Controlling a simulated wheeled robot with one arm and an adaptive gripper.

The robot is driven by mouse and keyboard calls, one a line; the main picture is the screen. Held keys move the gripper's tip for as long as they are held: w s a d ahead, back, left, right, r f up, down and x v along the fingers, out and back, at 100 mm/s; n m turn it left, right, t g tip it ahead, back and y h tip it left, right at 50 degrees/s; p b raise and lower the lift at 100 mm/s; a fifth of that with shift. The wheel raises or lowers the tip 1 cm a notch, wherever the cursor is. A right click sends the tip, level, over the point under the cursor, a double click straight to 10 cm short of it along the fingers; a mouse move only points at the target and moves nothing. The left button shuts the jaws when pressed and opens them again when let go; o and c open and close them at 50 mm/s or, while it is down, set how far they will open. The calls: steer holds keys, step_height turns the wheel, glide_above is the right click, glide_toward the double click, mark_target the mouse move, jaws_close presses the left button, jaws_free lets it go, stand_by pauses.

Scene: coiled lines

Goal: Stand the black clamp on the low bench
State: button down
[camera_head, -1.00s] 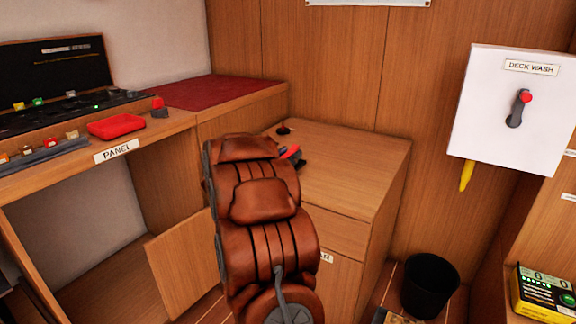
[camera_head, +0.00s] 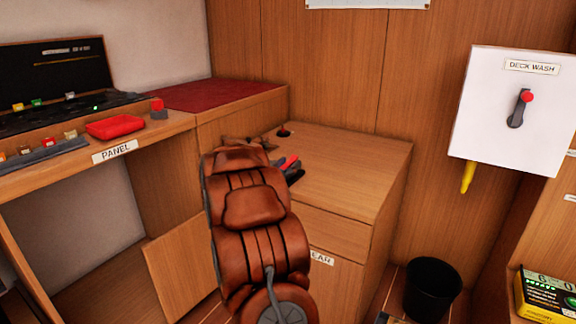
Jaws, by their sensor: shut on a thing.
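My brown arm rises through the middle of the view and hides most of my gripper. A dark piece with a red part, which looks like the black clamp (camera_head: 294,174), sticks out to the right of the arm's far end. It shows in front of the wooden bench top (camera_head: 345,165). Its lower end and the grip on it are hidden behind the arm. I cannot tell whether it touches the bench top.
A small red-topped knob (camera_head: 283,131) is at the bench top's back left. The rest of that top is clear. A panel desk with a red tray (camera_head: 115,127) is at left, an open cabinet door (camera_head: 180,262) below. A black bin (camera_head: 432,287) stands at right.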

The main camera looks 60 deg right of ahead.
steer(key=c, duration=0.6)
jaws_free()
steer(key=shift+r, duration=0.1)
steer(key=a, duration=0.4)
steer(key=a+p, duration=0.1)
steer(key=a, duration=0.3)
steer(key=a+p, duration=0.1)
steer(key=a, duration=0.3)
steer(key=shift+s, duration=0.25)
steer(key=shift+w, duration=0.1)
